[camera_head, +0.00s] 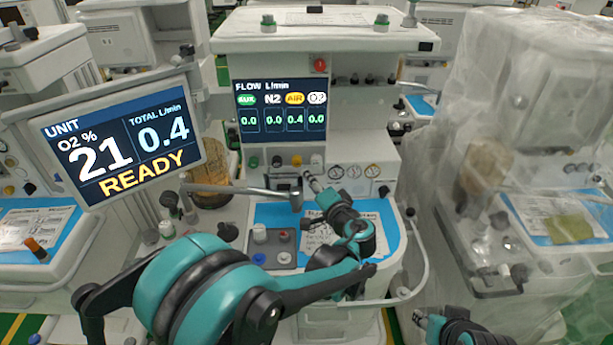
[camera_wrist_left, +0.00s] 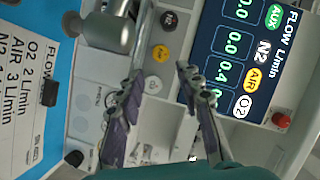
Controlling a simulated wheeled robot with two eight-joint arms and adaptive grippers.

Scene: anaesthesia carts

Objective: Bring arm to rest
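My left arm reaches in from the lower left over the middle anaesthesia cart (camera_head: 335,50). Its gripper (camera_head: 309,180) is just in front of the knob panel, below the flow screen (camera_head: 281,110). In the left wrist view the two fingers (camera_wrist_left: 162,68) are apart with nothing between them. Behind them are the yellow AIR knob (camera_wrist_left: 160,53) and the white O2 knob (camera_wrist_left: 152,83); I cannot tell whether a fingertip touches a knob. The flow screen reads 0.4 under AIR and 0.0 elsewhere. My right gripper (camera_head: 421,319) shows only partly at the bottom edge.
A metal tube with a cylindrical end (camera_head: 297,196) stands close beside my left gripper. A tilted monitor (camera_head: 124,143) reading READY is at left. A plastic-covered cart (camera_head: 530,130) stands at right.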

